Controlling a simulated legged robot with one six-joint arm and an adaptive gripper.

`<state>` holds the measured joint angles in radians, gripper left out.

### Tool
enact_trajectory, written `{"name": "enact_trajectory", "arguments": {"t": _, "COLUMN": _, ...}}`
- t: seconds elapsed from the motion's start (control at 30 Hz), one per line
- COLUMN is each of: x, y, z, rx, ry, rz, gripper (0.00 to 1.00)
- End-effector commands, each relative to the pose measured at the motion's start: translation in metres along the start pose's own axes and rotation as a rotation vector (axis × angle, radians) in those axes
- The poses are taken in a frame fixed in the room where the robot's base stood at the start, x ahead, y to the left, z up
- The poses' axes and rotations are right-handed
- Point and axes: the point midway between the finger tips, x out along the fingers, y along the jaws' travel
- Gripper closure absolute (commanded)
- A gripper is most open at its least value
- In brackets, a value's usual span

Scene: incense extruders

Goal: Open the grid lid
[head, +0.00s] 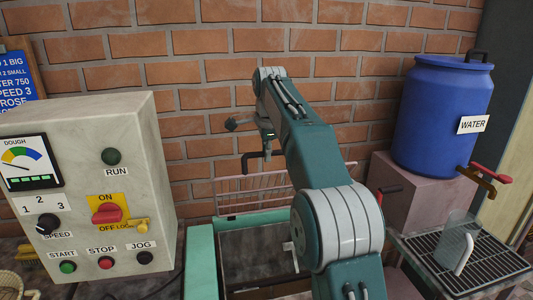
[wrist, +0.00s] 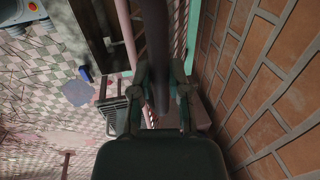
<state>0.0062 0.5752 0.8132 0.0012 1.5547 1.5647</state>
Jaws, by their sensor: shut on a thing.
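The grid lid (head: 250,193) is a pale pinkish wire grid. In the head view it stands raised and tilted at the back of the green-framed trough (head: 201,262), whose dark inside shows in front of it. A black handle (head: 246,159) rises above the lid. My gripper (head: 268,150) is at this handle, in front of the brick wall. In the wrist view my gripper (wrist: 162,92) has a thick dark bar (wrist: 156,40) between its fingers and is shut on it. The grid's bars (wrist: 181,32) show just beside it. My arm hides the right part of the lid and trough.
A control box (head: 85,180) with dials and buttons stands at left. A blue water barrel (head: 440,115) stands on a pinkish block at right, with a drip grate (head: 440,262) and clear jug (head: 458,240) below its tap. The brick wall (head: 200,70) is close behind.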

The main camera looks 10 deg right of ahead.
Motion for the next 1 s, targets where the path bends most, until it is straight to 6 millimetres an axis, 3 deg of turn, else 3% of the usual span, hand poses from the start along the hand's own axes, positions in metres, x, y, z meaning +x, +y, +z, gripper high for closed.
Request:
{"name": "enact_trajectory", "arguments": {"t": 0.03, "x": 0.005, "y": 0.000, "z": 0.000, "rx": 0.000, "ry": 0.000, "rz": 0.008, "gripper": 1.00}}
{"name": "enact_trajectory", "arguments": {"t": 0.07, "x": 0.005, "y": 0.000, "z": 0.000, "rx": 0.000, "ry": 0.000, "rz": 0.008, "gripper": 0.70}}
{"name": "enact_trajectory", "arguments": {"t": 0.1, "x": 0.005, "y": 0.000, "z": 0.000, "rx": 0.000, "ry": 0.000, "rz": 0.008, "gripper": 0.52}}
{"name": "enact_trajectory", "arguments": {"t": 0.13, "x": 0.005, "y": 0.000, "z": 0.000, "rx": 0.000, "ry": 0.000, "rz": 0.007, "gripper": 0.43}}
{"name": "enact_trajectory", "arguments": {"t": 0.57, "x": -0.002, "y": 0.000, "z": 0.000, "rx": 0.000, "ry": 0.000, "rz": 0.001, "gripper": 0.43}}
{"name": "enact_trajectory", "arguments": {"t": 1.0, "x": -0.050, "y": -0.002, "z": 0.001, "rx": 0.000, "ry": 0.000, "rz": 0.002, "gripper": 0.43}}
